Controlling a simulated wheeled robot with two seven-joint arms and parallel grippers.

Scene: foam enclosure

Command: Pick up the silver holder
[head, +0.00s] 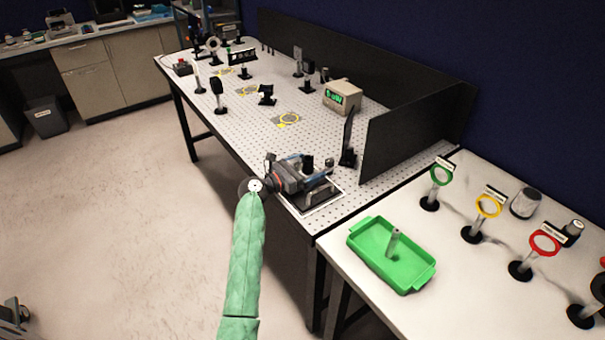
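A small silver upright cylinder (393,242), which looks like the silver holder, stands in the green tray (428,272) on the right-hand table. One arm of mine in a pale green sleeve comes up from the bottom, left of centre; I take it as the left. Its gripper (323,171) is over the near corner of the perforated table, up and left of the tray and apart from the cylinder. Its fingers look spread, and I see nothing held. A dark post and a dark base show close by the fingers. My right gripper is not in view.
Green (441,174), yellow (488,206) and red (544,243) ring mounts stand right of the tray. The perforated table (245,127) holds several optics mounts and a display box (342,97). A black panel (405,135) stands between gripper and wall.

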